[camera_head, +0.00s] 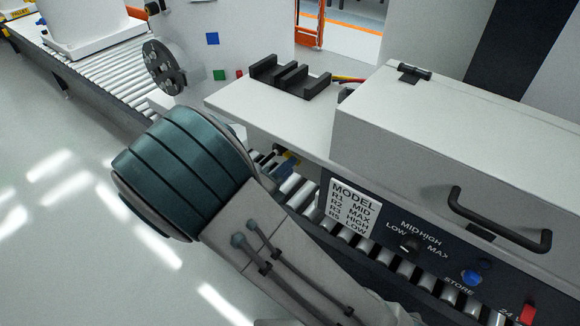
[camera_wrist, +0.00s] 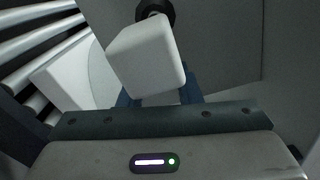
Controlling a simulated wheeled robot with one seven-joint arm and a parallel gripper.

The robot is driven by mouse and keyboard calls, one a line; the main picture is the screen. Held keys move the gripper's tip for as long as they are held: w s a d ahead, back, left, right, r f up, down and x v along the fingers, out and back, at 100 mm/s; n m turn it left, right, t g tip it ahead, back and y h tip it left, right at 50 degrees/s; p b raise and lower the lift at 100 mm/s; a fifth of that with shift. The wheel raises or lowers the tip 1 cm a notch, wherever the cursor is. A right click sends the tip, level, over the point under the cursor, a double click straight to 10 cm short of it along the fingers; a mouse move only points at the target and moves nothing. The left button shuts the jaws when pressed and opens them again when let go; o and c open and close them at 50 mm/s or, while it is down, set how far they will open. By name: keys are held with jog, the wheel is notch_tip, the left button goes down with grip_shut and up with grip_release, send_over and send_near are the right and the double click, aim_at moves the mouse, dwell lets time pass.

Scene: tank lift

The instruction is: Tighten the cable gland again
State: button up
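I cannot make out a cable gland for certain in either view. In the wrist view, a pale, rounded block (camera_wrist: 146,55) stands in front of my gripper (camera_wrist: 158,98), with a dark round part (camera_wrist: 156,10) at its far end. Blue finger parts show on both sides of the block's near end. The block hides the space between them, so I cannot tell whether they touch it. In the head view, my arm's teal joint and pale link fill the lower middle, and I cannot make out my gripper there.
A white cabinet with a black handle (camera_head: 498,222) stands at the right above a dark control panel (camera_head: 440,262) with a model label (camera_head: 350,207). A black slotted rack (camera_head: 288,76) sits on a white top. A roller conveyor (camera_head: 100,72) runs at upper left. Floor at left is clear.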

jog(key=shift+x, duration=0.9)
grip_shut()
